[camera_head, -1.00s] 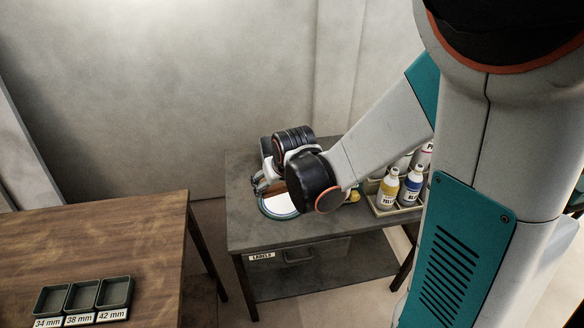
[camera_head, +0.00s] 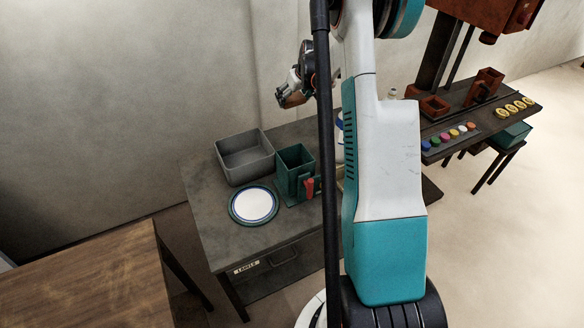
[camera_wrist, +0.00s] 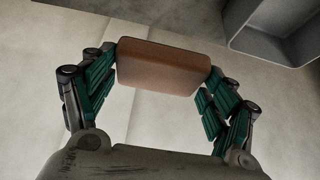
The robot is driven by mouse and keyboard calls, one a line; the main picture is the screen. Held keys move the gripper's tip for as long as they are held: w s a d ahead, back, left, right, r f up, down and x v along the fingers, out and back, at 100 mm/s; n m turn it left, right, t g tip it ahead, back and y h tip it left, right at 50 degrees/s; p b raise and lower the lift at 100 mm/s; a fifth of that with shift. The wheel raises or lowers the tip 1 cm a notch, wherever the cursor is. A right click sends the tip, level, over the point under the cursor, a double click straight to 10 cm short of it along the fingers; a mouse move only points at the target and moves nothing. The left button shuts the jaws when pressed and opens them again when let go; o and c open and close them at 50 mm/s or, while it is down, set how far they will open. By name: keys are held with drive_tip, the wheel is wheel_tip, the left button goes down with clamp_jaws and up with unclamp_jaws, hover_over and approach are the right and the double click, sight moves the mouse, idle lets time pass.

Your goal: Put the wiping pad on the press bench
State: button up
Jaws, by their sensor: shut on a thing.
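The wiping pad, a brown block with rounded edges (camera_wrist: 163,67), is held between the two fingers of my gripper (camera_wrist: 160,72) in the wrist view. In the head view my gripper (camera_head: 283,100) is raised above and behind the grey table, with the brown pad (camera_head: 291,98) at its tip. The press bench (camera_head: 440,150) stands at the right, a dark bench carrying a rust-red press (camera_head: 495,15), red blocks, coloured buttons and yellow discs. My gripper is well to the left of it. My arm hides part of the space between.
The grey table (camera_head: 225,238) carries a grey bin (camera_head: 245,158), a green box (camera_head: 295,172) and a white plate with a blue rim (camera_head: 254,205). The bin (camera_wrist: 270,40) also shows in the wrist view. A wooden table (camera_head: 90,285) stands at lower left. Open floor lies at right.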

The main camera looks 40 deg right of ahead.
sight(296, 140)
drive_tip(key=shift+s+d, duration=0.15)
drive_tip(key=shift+d, duration=0.75)
drive_tip(key=shift+d+f, duration=0.3)
wheel_tip(296, 140, down, 20)
drive_tip(key=b, duration=0.6)
drive_tip(key=shift+r, duration=0.25)
drive_tip(key=shift+f, duration=0.2)
drive_tip(key=o, duration=1.1)
drive_tip(key=shift+c, duration=0.2)
drive_tip(key=shift+r, duration=0.15)
